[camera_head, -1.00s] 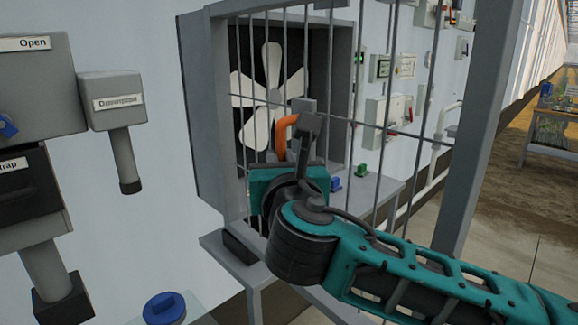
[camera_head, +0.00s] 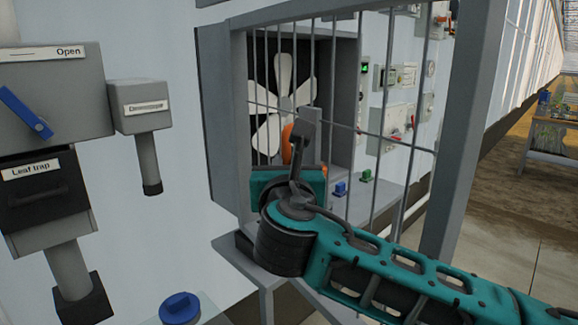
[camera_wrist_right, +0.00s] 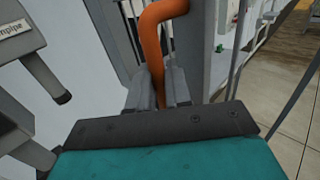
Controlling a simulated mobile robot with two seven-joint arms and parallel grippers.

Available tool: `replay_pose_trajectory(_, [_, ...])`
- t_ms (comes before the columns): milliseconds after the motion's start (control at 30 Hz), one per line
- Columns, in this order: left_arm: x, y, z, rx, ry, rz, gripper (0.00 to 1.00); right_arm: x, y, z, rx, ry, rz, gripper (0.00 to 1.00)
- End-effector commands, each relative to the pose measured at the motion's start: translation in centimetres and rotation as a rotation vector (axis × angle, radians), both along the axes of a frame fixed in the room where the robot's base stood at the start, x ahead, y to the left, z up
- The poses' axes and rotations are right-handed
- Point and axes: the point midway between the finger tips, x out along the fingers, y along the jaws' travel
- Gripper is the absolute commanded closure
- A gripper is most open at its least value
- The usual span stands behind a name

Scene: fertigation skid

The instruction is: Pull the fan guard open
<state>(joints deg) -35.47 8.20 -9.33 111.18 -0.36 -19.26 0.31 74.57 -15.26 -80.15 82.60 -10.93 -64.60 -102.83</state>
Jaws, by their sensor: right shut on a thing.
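The fan guard, a grey frame with thin bars (camera_head: 460,150), stands across the front of the grey fan box (camera_head: 222,120). Its right post is well clear of the box's right wall, so it looks to be at an angle to the box. A white-bladed fan (camera_head: 284,75) shows behind the bars. My right gripper (camera_head: 302,128) is shut on the orange handle (camera_head: 287,140), partly hidden behind the fingers. In the right wrist view the handle (camera_wrist_right: 152,40) passes between the fingers of the right gripper (camera_wrist_right: 160,88). My left gripper is not in view.
Grey "Leaf trap" and "Open" boxes (camera_head: 50,100) and a smaller labelled box (camera_head: 140,105) are on the wall at left. A blue knob (camera_head: 180,307) is below. Small blue (camera_head: 340,188) and green (camera_head: 366,176) pieces sit on the shelf. Open floor lies at right.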

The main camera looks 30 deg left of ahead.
Motion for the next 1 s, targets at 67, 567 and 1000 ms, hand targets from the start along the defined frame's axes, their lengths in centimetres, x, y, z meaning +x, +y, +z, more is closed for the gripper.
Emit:
replay_pose_trajectory(67, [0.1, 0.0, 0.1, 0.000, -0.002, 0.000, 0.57, -0.1, 0.2, 1.0, 0.011, -0.017, 0.009, 1.00])
replay_pose_trajectory(567, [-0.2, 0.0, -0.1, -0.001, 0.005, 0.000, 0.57, 0.0, 0.1, 0.4, 0.005, -0.008, 0.005, 0.62])
replay_pose_trajectory(1000, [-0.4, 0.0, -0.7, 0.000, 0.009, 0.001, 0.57, -3.0, -1.7, 0.2, 0.006, -0.007, 0.008, 0.62])
